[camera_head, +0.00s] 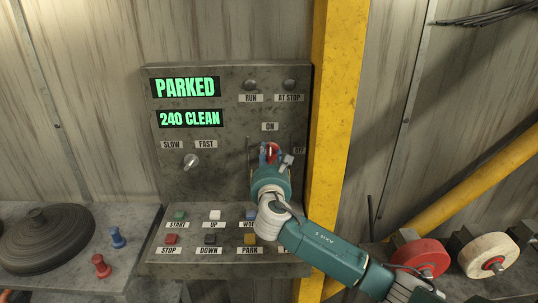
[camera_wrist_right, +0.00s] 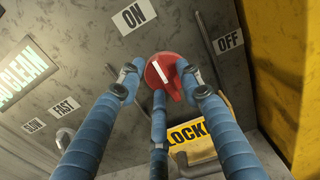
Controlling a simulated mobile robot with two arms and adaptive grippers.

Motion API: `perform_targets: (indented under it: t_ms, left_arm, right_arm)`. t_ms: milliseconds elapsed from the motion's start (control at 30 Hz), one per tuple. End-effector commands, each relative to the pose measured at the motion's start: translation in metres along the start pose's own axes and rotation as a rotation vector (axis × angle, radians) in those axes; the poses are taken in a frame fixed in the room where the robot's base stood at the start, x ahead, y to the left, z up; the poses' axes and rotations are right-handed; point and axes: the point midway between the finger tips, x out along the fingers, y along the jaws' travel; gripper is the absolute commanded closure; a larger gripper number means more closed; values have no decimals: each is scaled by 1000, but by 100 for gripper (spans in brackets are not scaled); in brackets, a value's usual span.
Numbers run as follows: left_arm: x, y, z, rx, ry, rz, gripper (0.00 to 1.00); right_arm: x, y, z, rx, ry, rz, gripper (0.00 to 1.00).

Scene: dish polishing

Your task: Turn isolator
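The isolator is a red round knob (camera_wrist_right: 174,91) with a white bar, on the grey control panel (camera_head: 233,178). In the wrist view its bar slants from upper left to lower right, the upper end towards the ON label (camera_wrist_right: 133,16). The OFF label (camera_wrist_right: 230,40) is to its right. My right gripper (camera_wrist_right: 161,68) has its blue fingers around the knob, with two tips at its sides and one finger below. The tips appear to touch its rim. In the head view the knob (camera_head: 271,152) shows between the fingers of my right gripper (camera_head: 275,155). My left gripper is out of view.
A yellow post (camera_head: 338,120) stands close to the panel's right edge. A yellow tag (camera_wrist_right: 192,140) hangs below the knob. Several push buttons and a SLOW/FAST switch (camera_head: 191,161) are on the panel. The displays read PARKED (camera_head: 185,87) and 240 CLEAN (camera_head: 190,118).

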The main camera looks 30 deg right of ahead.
Motion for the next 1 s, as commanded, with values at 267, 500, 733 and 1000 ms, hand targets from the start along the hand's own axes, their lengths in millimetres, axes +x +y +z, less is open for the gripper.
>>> perform_targets:
  t_ms: [267, 500, 733, 1000]
  left_arm:
    - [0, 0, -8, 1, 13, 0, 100]
    - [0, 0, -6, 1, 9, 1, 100]
    - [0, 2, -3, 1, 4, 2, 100]
    - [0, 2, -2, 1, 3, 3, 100]
  right_arm:
    - [1, 0, 0, 1, 0, -1, 65]
    - [1, 0, 0, 0, 0, -1, 100]
    - [1, 0, 0, 12, 0, -1, 100]
    - [1, -2, 0, 120, 0, -2, 100]
